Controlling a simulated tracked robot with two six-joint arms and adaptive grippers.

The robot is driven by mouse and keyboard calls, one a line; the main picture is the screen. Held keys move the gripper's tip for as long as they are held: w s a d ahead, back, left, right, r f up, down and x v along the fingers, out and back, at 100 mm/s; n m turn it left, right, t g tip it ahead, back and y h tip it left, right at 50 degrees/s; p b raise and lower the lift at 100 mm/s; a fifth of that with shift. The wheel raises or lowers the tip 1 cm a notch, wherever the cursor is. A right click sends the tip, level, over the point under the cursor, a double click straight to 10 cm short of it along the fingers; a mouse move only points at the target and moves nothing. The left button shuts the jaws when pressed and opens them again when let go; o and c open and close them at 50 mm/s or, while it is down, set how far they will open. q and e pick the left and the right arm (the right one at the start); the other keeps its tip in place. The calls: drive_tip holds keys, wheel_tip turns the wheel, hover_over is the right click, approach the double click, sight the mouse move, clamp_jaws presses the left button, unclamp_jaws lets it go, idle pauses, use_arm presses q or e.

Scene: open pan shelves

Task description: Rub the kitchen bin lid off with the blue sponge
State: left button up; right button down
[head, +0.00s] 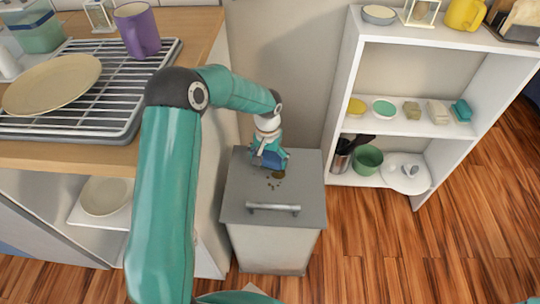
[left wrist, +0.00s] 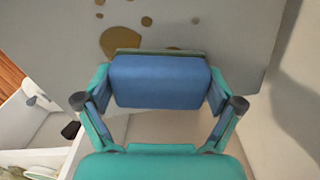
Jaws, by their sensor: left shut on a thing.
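The kitchen bin (head: 265,248) stands on the floor between the counter and the shelf. Its grey lid (head: 240,195) has a bar handle at the front, and brown spots (head: 278,174) lie on it near the middle. My left gripper (head: 268,158) is over the back part of the lid, shut on the blue sponge (left wrist: 155,82). In the left wrist view the sponge's greenish face is toward the lid, beside a large brown spot (left wrist: 120,42) and smaller ones. Whether the sponge touches the lid is unclear. My right gripper is not in view.
The counter at left holds a wire rack (head: 95,108) with a plate (head: 52,84) and a purple mug (head: 138,30). A white open shelf (head: 400,122) with bowls, sponges and a pot stands right of the bin. The wall is close behind the lid.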

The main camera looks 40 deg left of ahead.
sight(267, 179)
use_arm(q)
drive_tip(key=shift+s+d+f, duration=0.15)
drive_tip(key=shift+s+d, duration=0.2)
drive_tip(key=shift+s, duration=0.25)
drive_tip(key=shift+s+d+r+b, duration=0.1)
drive_tip(key=shift+s+d+b, duration=0.2)
drive_tip(key=shift+s, duration=0.15)
drive_tip(key=shift+s+d+r+b, duration=0.1)
drive_tip(key=shift+s+d+b, duration=0.15)
drive_tip(key=shift+s, duration=0.15)
drive_tip(key=shift+s+d+r, duration=0.1)
drive_tip(key=shift+s+d, duration=0.3)
drive_tip(key=shift+s, duration=0.3)
drive_tip(key=shift+b, duration=0.4)
